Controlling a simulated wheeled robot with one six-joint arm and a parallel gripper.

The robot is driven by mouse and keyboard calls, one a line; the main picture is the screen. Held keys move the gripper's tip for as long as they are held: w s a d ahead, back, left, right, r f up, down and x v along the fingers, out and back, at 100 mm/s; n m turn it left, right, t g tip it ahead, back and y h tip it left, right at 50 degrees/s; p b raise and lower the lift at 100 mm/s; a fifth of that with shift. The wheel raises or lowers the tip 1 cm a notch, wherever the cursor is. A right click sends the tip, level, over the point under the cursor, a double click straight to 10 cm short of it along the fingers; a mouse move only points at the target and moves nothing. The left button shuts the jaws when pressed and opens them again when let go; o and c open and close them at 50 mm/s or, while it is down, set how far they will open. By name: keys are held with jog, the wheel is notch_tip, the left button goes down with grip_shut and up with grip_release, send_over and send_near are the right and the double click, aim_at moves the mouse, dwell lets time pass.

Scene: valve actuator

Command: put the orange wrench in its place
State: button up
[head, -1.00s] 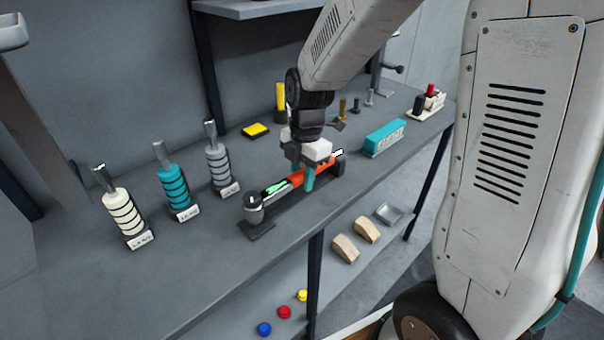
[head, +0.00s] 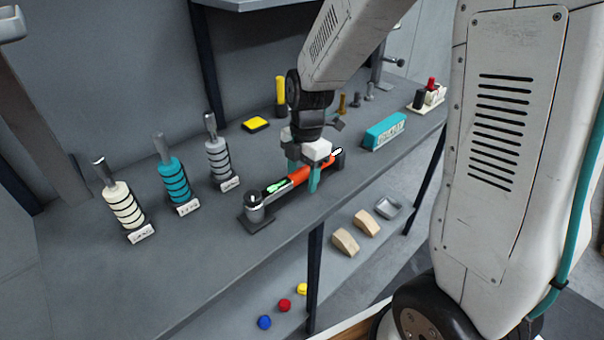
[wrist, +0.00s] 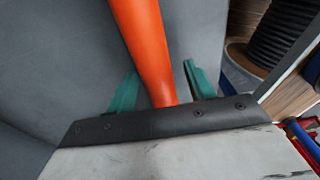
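The orange wrench (head: 299,176) lies along a dark holder (head: 258,224) near the front edge of the bench, with a green patch showing towards its left end. My gripper (head: 303,179) is right above its middle, teal fingers pointing down on either side of it. In the wrist view the orange handle (wrist: 146,48) runs between the fingertips (wrist: 160,82), with a gap showing at each finger, so my gripper looks open around it. My gripper hides part of the wrench, and I cannot tell how fully it sits in the holder.
White (head: 123,208), teal (head: 174,182) and grey (head: 218,160) ringed posts stand to the left. A yellow-topped block (head: 256,124) lies behind, and a teal box (head: 384,131) is to the right. The lower shelf holds wooden blocks (head: 345,242) and coloured knobs. The bench's front left is clear.

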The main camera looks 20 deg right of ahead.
aim_at(305, 167)
jog(key=shift+r, duration=0.1)
jog(key=r, duration=0.7)
jog(key=shift+w+d+r, duration=0.2)
jog(key=shift+d+r, duration=0.1)
jog(key=shift+d, duration=0.05)
